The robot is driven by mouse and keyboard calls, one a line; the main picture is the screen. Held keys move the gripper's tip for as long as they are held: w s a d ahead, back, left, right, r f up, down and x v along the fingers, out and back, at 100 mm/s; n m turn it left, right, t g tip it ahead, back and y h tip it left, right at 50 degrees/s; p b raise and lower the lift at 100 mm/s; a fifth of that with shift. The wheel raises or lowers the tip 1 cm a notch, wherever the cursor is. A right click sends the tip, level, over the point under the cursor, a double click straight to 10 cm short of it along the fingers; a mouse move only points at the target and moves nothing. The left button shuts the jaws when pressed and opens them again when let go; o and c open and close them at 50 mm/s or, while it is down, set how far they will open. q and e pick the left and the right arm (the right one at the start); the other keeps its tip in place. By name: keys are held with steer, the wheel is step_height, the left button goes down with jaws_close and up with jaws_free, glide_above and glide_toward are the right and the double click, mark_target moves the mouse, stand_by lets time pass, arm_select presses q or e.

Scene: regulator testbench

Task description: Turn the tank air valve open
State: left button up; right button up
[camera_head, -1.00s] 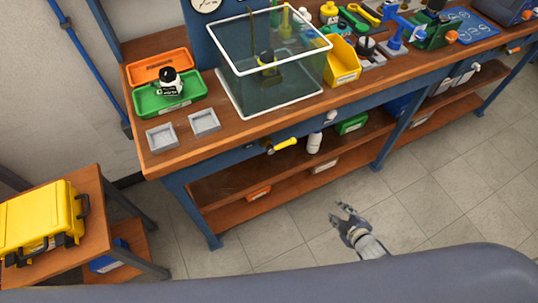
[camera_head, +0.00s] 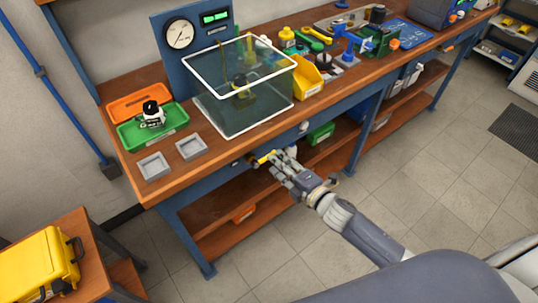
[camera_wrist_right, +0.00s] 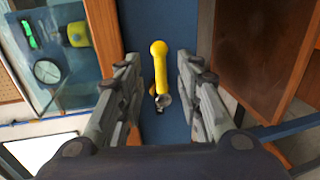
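The tank air valve has a yellow lever handle (camera_head: 264,158) on the blue front rail of the bench, below the glass tank (camera_head: 232,125). In the right wrist view the yellow handle (camera_wrist_right: 160,66) lies between my two fingers, with its metal pivot (camera_wrist_right: 162,101) at the near end. My right gripper (camera_head: 278,164) is open at the handle. In the wrist view its fingers (camera_wrist_right: 160,75) stand on both sides with a gap to the handle on each side. In the head view the gripper partly hides the valve. My left gripper is not in view.
A pressure gauge (camera_head: 180,33) stands on a blue panel behind the tank. Green and orange trays (camera_head: 155,127) and two grey trays (camera_head: 192,147) sit on the bench left of it. A yellow bin (camera_head: 307,76) is to the right. The floor in front is clear.

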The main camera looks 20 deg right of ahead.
steer(key=shift+x, duration=2.7)
jaws_close()
